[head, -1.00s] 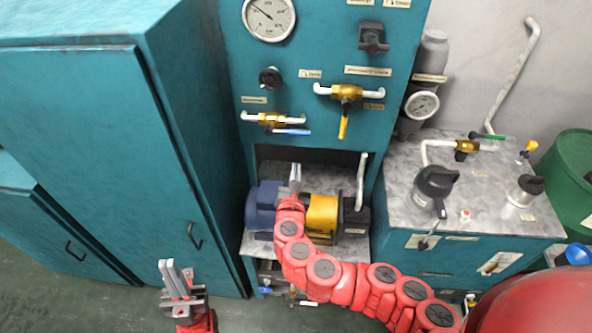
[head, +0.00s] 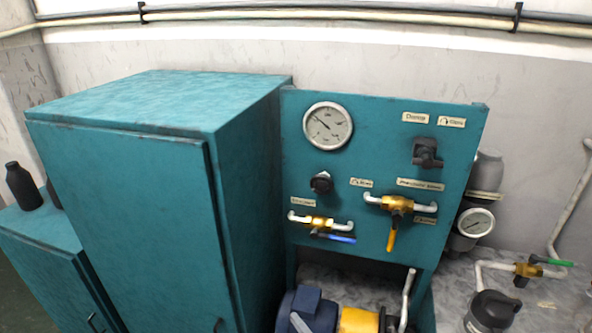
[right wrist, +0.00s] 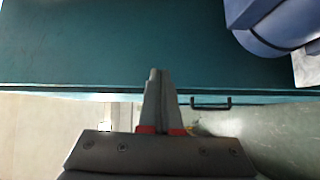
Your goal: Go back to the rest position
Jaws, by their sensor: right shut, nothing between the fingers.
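My right gripper (right wrist: 159,74) shows in the right wrist view with its two fingers together and nothing between them. A yellow part (head: 359,320) sits right of the motor, cut by the bottom edge. Part of a blue rounded body (right wrist: 262,25) shows at the top right of the right wrist view, apart from the fingers. My left gripper is in neither view now.
A teal panel (head: 375,160) carries a gauge (head: 327,126), a yellow-handled valve (head: 392,236) and a blue-handled valve (head: 330,236). A tall teal cabinet (head: 130,210) stands left. Pipes and a dark-topped unit (head: 492,308) stand right. A black bottle (head: 23,186) is at far left.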

